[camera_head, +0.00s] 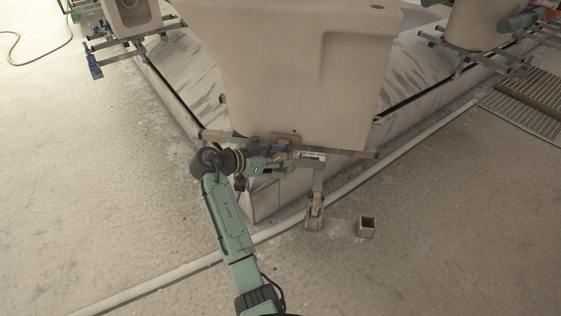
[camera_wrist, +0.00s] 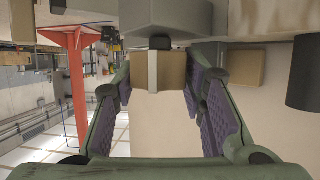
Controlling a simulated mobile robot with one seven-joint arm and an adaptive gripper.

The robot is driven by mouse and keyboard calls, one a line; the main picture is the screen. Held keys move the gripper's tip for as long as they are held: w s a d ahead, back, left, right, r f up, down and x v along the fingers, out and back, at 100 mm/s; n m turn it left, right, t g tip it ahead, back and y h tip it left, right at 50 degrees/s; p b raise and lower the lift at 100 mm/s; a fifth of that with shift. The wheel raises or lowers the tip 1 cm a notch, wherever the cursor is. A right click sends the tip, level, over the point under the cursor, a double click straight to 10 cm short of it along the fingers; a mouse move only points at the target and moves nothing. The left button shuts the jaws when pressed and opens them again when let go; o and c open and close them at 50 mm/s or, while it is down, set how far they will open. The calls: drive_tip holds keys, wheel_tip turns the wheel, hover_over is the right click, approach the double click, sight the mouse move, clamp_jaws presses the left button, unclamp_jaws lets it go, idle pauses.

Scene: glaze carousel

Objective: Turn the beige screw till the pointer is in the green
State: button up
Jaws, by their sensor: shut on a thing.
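The beige screw (camera_wrist: 172,72) shows in the wrist view as a block-shaped head with a pale stripe, on a short dark shaft under a grey body. My gripper (camera_wrist: 157,80) has its purple-padded fingers on both sides of this head and is shut on it. In the head view my gripper (camera_head: 277,158) is at the frame below the large beige ceramic piece (camera_head: 290,75), and the screw cannot be made out clearly there. A small scale (camera_head: 312,156) with white, red and green marks sits just right of my gripper. Its pointer is too small to read.
A metal support foot (camera_head: 314,215) and a small open box (camera_head: 367,227) stand on the floor right of my arm. A pale pipe (camera_head: 160,280) crosses the floor. A floor grate (camera_head: 535,100) lies at the right. The left floor is mostly clear.

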drive_tip(key=shift+g, duration=0.3)
drive_tip(key=o, duration=1.2)
drive_tip(key=v, duration=1.2)
drive_tip(key=shift+f, duration=0.1)
